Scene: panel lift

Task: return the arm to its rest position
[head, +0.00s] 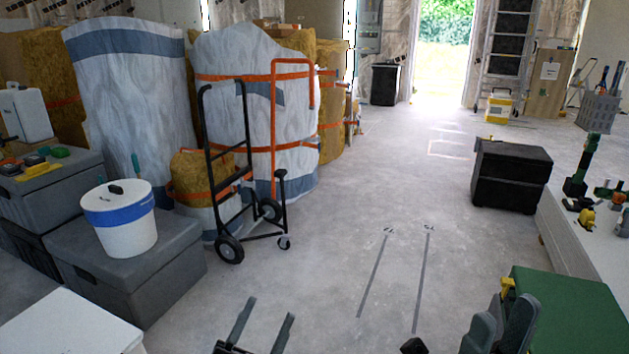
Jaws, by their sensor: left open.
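My left gripper (270,306) is at the bottom edge of the head view, left of centre. Its two dark fingers point up and away over the bare floor. They stand apart with nothing between them. Dark grey rounded parts (519,326) at the bottom right, in front of a green box, look like part of my right arm. Its jaws cannot be made out clearly, and its lower part is cut off by the picture edge.
A green box (580,312) and a white bench (565,235) with tools stand at right. A black case (512,176) is beyond. A hand truck (226,190) stands by wrapped bales at left. A white bucket (120,218) sits on a grey box (150,280). The middle floor is clear.

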